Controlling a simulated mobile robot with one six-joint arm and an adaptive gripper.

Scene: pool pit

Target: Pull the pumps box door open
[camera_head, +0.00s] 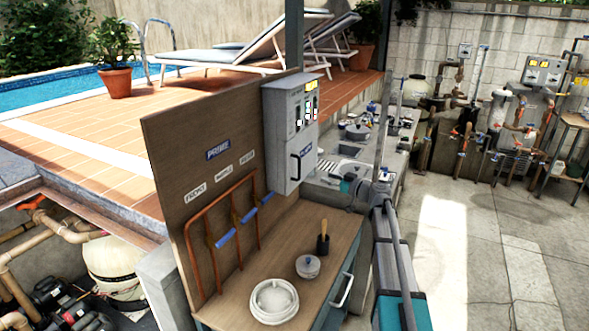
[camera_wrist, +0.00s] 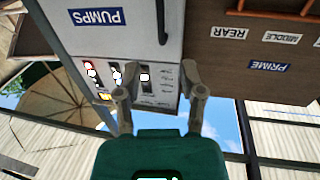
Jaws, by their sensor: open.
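The pumps box (camera_head: 281,125) is a light grey cabinet on the brown panel. Its door looks shut, with switches and lights at the top and a dark vertical handle (camera_head: 296,168) low down. The wrist view shows the box upside down, with a blue PUMPS label (camera_wrist: 96,18) and the handle (camera_wrist: 162,22) at the top edge. My gripper (camera_wrist: 160,75) is open and empty, its two fingers spread before the door face. The handle lies beyond the fingertips, apart from them. In the head view my gripper (camera_head: 332,174) is right of the handle.
Below the box, a wooden counter (camera_head: 325,237) holds a white round lid (camera_head: 274,300), a small pot (camera_head: 308,266) and a wooden-handled tool (camera_head: 323,240). Copper pipes with blue handles (camera_head: 225,237) stand along the panel. Paved floor (camera_head: 460,270) lies open at right.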

